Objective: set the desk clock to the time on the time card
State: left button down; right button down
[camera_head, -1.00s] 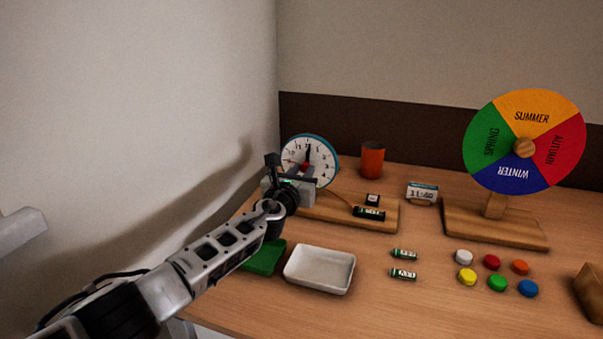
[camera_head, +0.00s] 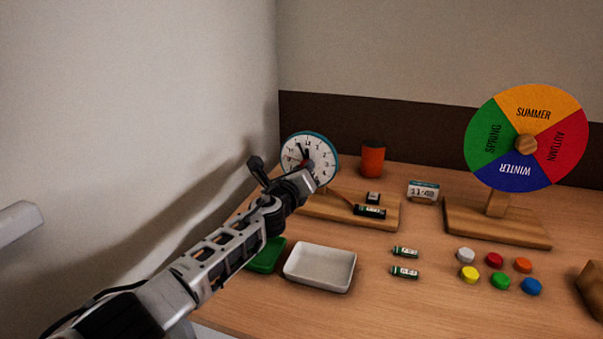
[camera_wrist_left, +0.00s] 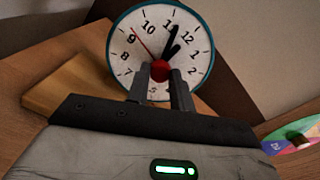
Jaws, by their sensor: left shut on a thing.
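The desk clock (camera_head: 322,147) has a white dial and teal rim and stands at the back left of the desk. In the left wrist view the clock (camera_wrist_left: 199,62) looks turned clockwise. A thin red hand lies between 9 and 10. My left gripper (camera_head: 309,172) is shut on the red centre knob (camera_wrist_left: 160,71), one finger on each side. The time card (camera_head: 423,191) stands right of the clock and seems to read 11:40. My right gripper is out of view.
A white tray (camera_head: 320,285), two batteries, coloured discs and a season wheel (camera_head: 508,115) stand nearby. An orange cup (camera_head: 372,160) is behind.

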pick_arm(q)
jog(key=shift+f+n, duration=0.1)
jog(key=shift+n, duration=0.8)
jog(key=n, duration=0.3)
jog(key=shift+n+b, duration=0.3)
jog(key=shift+n, duration=0.1)
jog(key=n, duration=0.3)
jog(key=shift+d+n, duration=0.1)
jog(key=shift+n, duration=0.2)
jog(key=n, duration=0.2)
jog(key=shift+n, duration=1.3)
jog(key=n, duration=0.3)
jog(key=shift+r+n, duration=0.2)
jog(key=shift+n, duration=0.7)
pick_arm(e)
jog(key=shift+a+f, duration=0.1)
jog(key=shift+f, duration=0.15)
pick_arm(q)
jog(key=shift+n, duration=0.3)
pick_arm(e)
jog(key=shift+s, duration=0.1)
